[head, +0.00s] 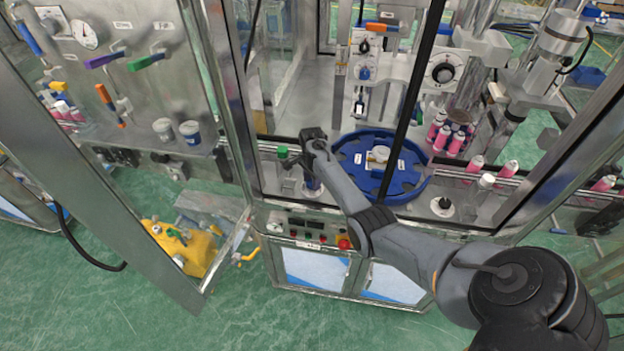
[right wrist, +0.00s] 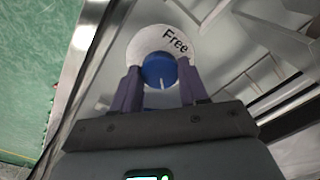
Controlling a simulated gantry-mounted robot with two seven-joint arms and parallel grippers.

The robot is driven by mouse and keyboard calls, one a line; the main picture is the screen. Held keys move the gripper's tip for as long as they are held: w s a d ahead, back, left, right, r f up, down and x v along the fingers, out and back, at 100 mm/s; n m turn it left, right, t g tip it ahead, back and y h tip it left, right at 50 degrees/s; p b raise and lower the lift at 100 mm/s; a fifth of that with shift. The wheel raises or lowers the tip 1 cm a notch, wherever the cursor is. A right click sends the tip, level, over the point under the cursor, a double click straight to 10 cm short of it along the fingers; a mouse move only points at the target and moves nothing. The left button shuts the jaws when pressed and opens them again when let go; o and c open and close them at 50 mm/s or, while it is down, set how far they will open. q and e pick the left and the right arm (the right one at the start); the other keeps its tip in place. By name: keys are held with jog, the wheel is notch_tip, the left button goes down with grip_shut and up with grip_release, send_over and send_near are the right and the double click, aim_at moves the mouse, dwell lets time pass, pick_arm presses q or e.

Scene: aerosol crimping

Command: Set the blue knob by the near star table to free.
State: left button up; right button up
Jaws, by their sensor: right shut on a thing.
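The blue knob (right wrist: 159,70) shows in the right wrist view, in front of a round white plate (right wrist: 146,42) that reads "Free" at its upper right. A short pale mark on the knob's face points toward the bottom of that view. My right gripper (right wrist: 165,88) is shut on the knob, with one dark finger on each side. In the head view my right gripper (head: 311,182) reaches down just left of the blue star table (head: 421,184); the knob is not clearly visible there. My left gripper is not in view.
A green button (head: 282,152) stands left of my right wrist. Pink cans (head: 456,143) stand right of the star table. A metal door frame (head: 90,150) and upright posts surround the cell. A front panel with a red button (head: 344,243) lies below.

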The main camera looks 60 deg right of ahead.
jog(key=n+p, duration=0.2)
jog(key=n, duration=0.1)
jog(key=shift+r+n, duration=0.15)
jog(key=shift+n, duration=0.15)
jog(key=n+p, duration=0.2)
jog(key=n, duration=0.2)
jog(key=shift+n, duration=0.3)
jog(key=n+p, duration=0.1)
jog(key=n, duration=0.4)
jog(key=shift+n+p, duration=0.4)
jog(key=shift+n, duration=1.6)
jog(key=shift+f, duration=0.2)
jog(key=o, duration=1.1)
jog(key=shift+c, duration=0.2)
